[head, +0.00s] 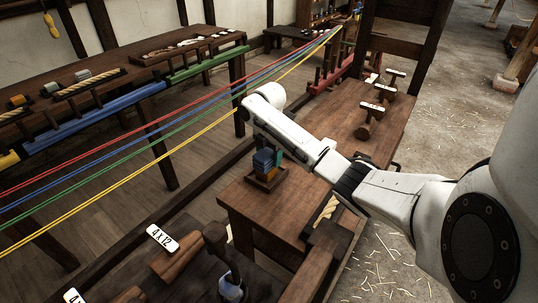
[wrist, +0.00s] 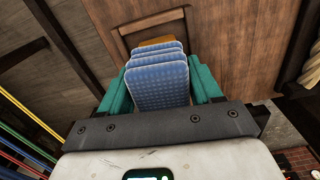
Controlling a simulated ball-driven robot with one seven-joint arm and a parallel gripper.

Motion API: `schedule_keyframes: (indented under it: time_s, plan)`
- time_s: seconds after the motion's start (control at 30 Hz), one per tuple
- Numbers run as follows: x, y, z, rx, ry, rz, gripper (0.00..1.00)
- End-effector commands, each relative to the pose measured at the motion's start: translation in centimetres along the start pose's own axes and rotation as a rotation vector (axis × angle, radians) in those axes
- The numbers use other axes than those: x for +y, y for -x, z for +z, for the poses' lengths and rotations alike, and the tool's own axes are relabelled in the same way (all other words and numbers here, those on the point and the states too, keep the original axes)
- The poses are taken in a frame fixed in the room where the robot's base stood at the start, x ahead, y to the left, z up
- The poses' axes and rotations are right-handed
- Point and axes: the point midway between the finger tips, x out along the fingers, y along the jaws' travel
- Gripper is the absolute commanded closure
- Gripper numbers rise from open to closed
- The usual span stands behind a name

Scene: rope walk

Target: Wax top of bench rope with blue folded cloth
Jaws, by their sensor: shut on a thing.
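The blue folded cloth (wrist: 158,85) stands in layers between the teal fingers of my gripper (wrist: 157,76) in the wrist view. The fingers press its left and right sides. In the head view the cloth (head: 263,160) is in or just above a small square wooden tray (head: 267,182) on the bench (head: 255,205); I cannot tell if it touches the tray. An orange-yellow piece (wrist: 156,41) shows behind the cloth. The bench rope (head: 326,210), pale and twisted, lies near the bench's front right, apart from my gripper. Its strands (wrist: 312,66) show at the wrist view's right edge.
Red, blue, green and yellow lines (head: 150,142) stretch across the left. A long table (head: 110,75) with rope samples and coloured bars stands behind them. A mallet-like tool (head: 229,270) and wooden pieces with a "4x12" label (head: 162,238) are at the front. Tagged wooden tools (head: 372,120) lie farther along the bench.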

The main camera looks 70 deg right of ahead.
Motion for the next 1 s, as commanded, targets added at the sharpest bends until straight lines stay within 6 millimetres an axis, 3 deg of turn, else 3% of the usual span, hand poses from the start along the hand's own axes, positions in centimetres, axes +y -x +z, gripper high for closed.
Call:
schedule_keyframes:
  time_s: [1.0]
  plan:
    - [0.01, -0.85, 0.0, 0.0, 0.0, 0.0, 0.6]
